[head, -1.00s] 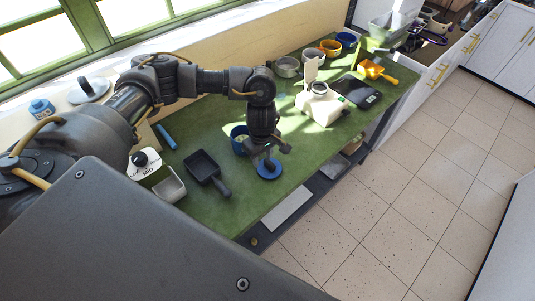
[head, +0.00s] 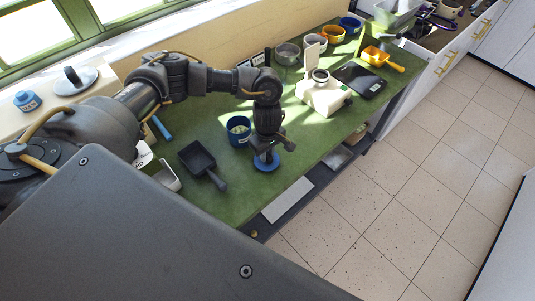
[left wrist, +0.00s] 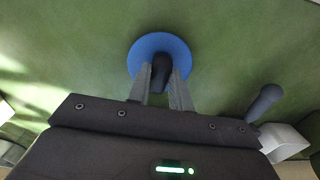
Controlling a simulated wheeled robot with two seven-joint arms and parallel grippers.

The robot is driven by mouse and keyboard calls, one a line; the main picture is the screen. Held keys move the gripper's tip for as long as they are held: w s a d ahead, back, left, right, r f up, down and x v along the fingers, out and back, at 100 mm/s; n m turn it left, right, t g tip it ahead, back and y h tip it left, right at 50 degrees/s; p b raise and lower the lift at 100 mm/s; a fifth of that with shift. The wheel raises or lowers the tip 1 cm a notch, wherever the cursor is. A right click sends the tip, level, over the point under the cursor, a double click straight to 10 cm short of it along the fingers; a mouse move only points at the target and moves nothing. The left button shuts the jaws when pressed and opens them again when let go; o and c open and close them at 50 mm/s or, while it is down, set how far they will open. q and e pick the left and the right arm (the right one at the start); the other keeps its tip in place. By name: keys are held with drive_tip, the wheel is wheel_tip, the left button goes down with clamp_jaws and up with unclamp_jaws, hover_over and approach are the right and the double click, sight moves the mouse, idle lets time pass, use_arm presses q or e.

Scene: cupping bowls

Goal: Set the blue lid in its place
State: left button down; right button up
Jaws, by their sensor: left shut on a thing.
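The blue lid (head: 265,164) is a flat disc with a dark knob, at the front part of the green counter in the head view. It also shows from above in the left wrist view (left wrist: 143,51). My left gripper (left wrist: 161,82) is shut on the knob, one finger on each side; in the head view the gripper (head: 266,153) is right over the lid. Whether the lid touches the counter is hard to tell. A blue bowl (head: 238,131) with pale contents stands uncovered just behind and left of the lid. My right gripper is not in view.
A dark scoop-like pan (head: 198,157) lies left of the lid. A white grinder-like device (head: 323,97) and a black scale (head: 360,82) stand to the right. Several bowls, one orange (head: 333,34), line the wall. The counter's front edge is close to the lid.

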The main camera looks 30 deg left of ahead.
use_arm(q)
drive_tip(key=shift+r, duration=0.65)
drive_tip(key=shift+w+a+r+p, duration=0.1)
drive_tip(key=shift+w+r+p, duration=0.05)
drive_tip(key=shift+r+p, duration=0.5)
drive_tip(key=shift+r, duration=0.7)
drive_tip(key=shift+r+p, duration=0.35)
drive_tip(key=shift+r, duration=0.55)
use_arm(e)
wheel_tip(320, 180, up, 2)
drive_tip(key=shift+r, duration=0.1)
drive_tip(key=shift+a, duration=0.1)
use_arm(q)
drive_tip(key=shift+r, duration=0.1)
drive_tip(key=shift+r, duration=1.75)
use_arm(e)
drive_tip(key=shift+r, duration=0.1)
